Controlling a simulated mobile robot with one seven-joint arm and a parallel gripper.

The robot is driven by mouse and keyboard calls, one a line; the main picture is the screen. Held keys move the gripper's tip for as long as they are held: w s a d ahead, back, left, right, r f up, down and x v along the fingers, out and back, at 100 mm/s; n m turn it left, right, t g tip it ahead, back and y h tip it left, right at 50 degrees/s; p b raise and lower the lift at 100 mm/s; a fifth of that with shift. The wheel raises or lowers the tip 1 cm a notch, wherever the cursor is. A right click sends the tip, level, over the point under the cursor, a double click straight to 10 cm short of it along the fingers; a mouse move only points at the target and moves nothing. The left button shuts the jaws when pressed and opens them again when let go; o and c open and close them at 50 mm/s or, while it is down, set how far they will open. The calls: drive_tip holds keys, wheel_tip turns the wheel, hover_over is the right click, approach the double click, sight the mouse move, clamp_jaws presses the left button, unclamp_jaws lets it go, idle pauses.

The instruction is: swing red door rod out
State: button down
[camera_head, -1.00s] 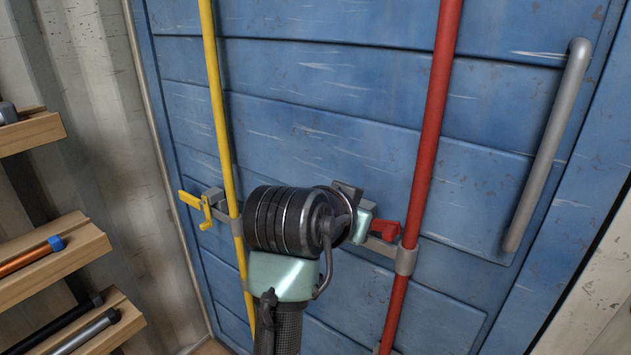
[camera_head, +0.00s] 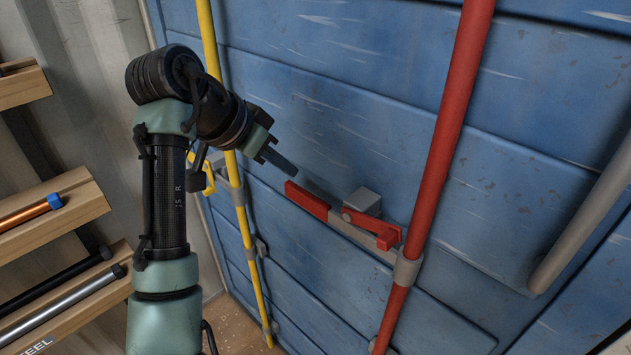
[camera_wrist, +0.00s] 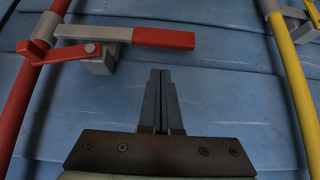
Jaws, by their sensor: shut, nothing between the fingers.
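The red door rod (camera_head: 440,150) runs up the blue door. Near it, a grey handle bar with a red grip (camera_head: 307,200) reaches left from a collar on the rod. A red catch lever (camera_head: 372,227) and a grey block (camera_head: 363,200) sit by the bar. In the wrist view the red grip (camera_wrist: 164,38) lies just beyond my fingertips, and the red rod (camera_wrist: 18,105) is at left. My gripper (camera_head: 291,170) is shut and empty, its tips close to the grip's free end in the head view.
A yellow rod (camera_head: 232,170) stands left of the red one, behind my arm, with its yellow handle partly hidden. A grey vertical door handle (camera_head: 590,215) is at right. Wooden shelves (camera_head: 75,210) with tubes stand at left. The blue door (camera_head: 330,110) fills the background.

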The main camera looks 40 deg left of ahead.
drive_tip(key=p+x, duration=0.2)
drive_tip(key=x, duration=0.8)
idle(0.3)
